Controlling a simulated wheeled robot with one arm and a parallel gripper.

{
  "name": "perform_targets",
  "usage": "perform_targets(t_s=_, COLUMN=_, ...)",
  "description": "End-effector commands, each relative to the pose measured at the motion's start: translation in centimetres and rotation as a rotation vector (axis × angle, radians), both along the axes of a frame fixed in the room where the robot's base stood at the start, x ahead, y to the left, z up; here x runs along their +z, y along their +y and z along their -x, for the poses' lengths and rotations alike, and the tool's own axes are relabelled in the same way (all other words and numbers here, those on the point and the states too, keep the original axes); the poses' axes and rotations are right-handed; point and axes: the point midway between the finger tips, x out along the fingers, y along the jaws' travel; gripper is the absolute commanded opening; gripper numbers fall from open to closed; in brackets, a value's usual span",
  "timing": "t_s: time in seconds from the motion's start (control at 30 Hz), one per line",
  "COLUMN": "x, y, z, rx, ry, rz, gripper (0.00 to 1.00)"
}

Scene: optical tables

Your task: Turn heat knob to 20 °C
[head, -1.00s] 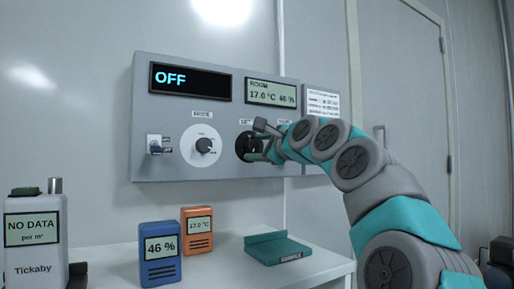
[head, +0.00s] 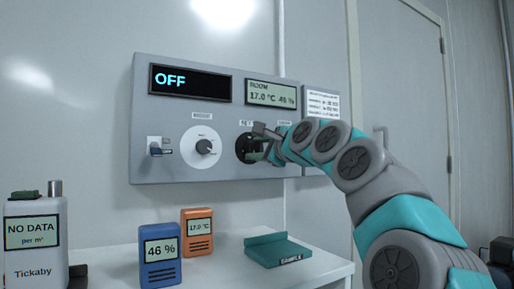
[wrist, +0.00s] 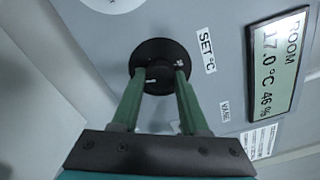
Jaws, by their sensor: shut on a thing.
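The heat knob (wrist: 160,76) is a black dial beside the "SET °C" label on the grey wall panel (head: 170,110). In the head view the knob (head: 243,147) is partly hidden by my gripper (head: 262,146). In the wrist view my gripper (wrist: 155,82) has its two green fingers closed on either side of the knob. The knob's scale and pointed temperature cannot be read. The room display (head: 271,93) reads 17.0 °C and 46 %. The large black display (head: 190,82) reads OFF.
A toggle switch (head: 157,149) and a mode knob (head: 203,147) sit left of the heat knob. On the bench below are a blue meter (head: 160,255), an orange meter (head: 197,232), a green sample tray (head: 278,250) and a white Tickaby device (head: 36,245).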

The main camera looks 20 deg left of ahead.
Motion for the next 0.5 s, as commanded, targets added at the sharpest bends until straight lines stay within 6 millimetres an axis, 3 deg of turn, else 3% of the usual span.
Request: perform_targets(t_s=0.5, x=-0.27, y=-0.04, z=-0.09, rx=0.0, ry=-0.321, rz=0.28, gripper=0.0)
